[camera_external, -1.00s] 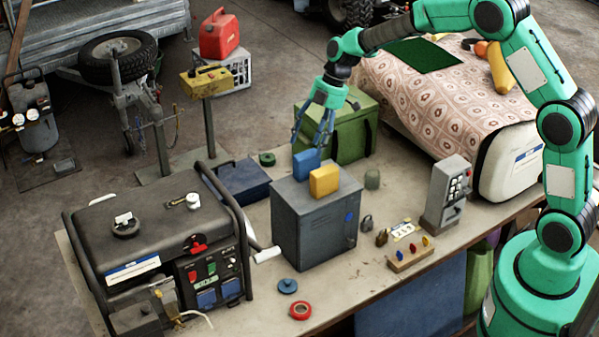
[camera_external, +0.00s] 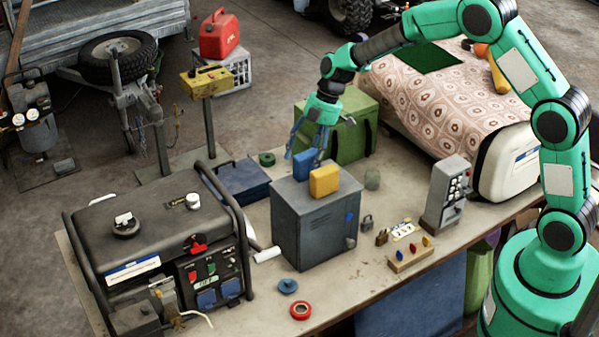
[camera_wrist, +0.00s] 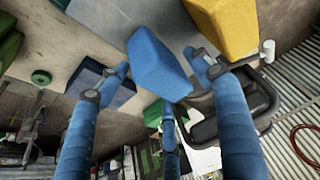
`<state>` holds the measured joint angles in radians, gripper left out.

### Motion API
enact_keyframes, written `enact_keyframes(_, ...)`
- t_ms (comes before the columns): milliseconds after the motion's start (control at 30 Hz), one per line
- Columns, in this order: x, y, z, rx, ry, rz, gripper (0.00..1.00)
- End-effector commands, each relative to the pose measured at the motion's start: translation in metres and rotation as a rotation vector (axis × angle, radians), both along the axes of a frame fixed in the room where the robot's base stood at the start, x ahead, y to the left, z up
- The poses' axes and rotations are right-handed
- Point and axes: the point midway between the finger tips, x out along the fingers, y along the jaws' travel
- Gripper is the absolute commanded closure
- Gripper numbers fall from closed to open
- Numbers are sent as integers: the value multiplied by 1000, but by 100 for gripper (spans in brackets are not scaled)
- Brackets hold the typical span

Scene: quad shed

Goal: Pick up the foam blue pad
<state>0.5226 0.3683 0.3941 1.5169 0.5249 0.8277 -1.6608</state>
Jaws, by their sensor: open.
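The foam blue pad (camera_external: 305,163) stands on top of the grey metal cabinet (camera_external: 318,225), next to a yellow pad (camera_external: 324,180). My gripper (camera_external: 309,142) is open, just above and around the blue pad. In the wrist view the blue pad (camera_wrist: 158,66) sits between my spread blue fingers, with the yellow pad (camera_wrist: 228,25) at the upper right.
The yellow pad stands close to the blue one. A generator (camera_external: 160,240) with a tubular frame is at the left, a green box (camera_external: 350,125) behind, and a grey keypad device (camera_external: 447,195) at the right. Small locks and a red tape roll (camera_external: 300,310) lie on the workbench.

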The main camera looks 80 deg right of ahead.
Motion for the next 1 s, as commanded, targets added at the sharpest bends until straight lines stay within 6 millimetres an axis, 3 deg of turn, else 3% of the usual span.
enact_keyframes(100, 0, 0, 0, 0, 0, 0, 34)
enact_keyframes(267, 0, 0, 0, 0, 0, 0, 66)
enact_keyframes(300, 0, 0, 0, 0, 0, 0, 69)
enact_keyframes(733, 0, 0, 3, -1, -1, 0, 69)
enact_keyframes(1000, 1, 0, 26, -1, -3, 1, 69)
